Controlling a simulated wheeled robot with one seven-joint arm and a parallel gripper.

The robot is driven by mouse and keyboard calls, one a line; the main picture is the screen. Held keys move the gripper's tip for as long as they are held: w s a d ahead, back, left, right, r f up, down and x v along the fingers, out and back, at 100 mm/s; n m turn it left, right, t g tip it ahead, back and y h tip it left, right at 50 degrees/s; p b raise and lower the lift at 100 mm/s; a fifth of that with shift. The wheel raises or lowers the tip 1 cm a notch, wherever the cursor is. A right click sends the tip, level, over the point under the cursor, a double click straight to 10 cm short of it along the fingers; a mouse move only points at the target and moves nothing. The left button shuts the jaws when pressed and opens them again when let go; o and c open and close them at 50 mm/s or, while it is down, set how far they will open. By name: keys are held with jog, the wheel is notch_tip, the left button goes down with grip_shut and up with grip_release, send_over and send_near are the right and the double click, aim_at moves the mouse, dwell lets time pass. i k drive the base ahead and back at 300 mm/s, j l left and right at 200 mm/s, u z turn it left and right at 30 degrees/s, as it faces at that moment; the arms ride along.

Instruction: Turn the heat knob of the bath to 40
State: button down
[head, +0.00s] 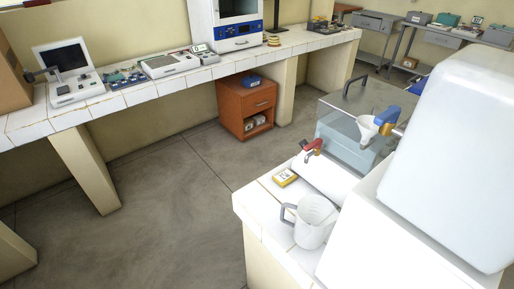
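What looks like the bath (338,140) stands on the white-tiled counter at the right. It has a clear, bluish tank and a lid with a grey handle. A red tap (313,146) sticks out at its near left. I cannot make out a heat knob or its scale, and large white shapes at the right hide part of the bath. My gripper is not seen in the head view, so its place relative to the bath does not show.
A white jug (315,222) and a small yellow box (286,177) stand on the near counter (262,208). A blue-and-white fitting (372,127) is by the tank. A long bench (120,98) with instruments runs along the wall. An orange cabinet (232,105) stands below. The grey floor between is clear.

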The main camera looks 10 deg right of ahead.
aim_at(302, 143)
jog(key=i+j+u, duration=0.1)
jog(key=u, duration=0.35)
jog(key=i+j+u, duration=0.15)
jog(key=u, duration=0.35)
jog(key=i+u, duration=0.2)
jog(key=u, duration=0.25)
jog(key=i, duration=0.85)
jog(key=i+j+z, duration=0.1)
jog(key=i, duration=0.8)
jog(key=z, duration=0.45)
jog(key=i+z, duration=0.1)
jog(key=z, duration=0.35)
jog(key=j+z, duration=0.15)
jog(key=z, duration=0.3)
jog(key=i+z, duration=0.1)
jog(key=z, duration=1.4)
jog(key=i+j+z, duration=0.1)
jog(key=i+j, duration=0.2)
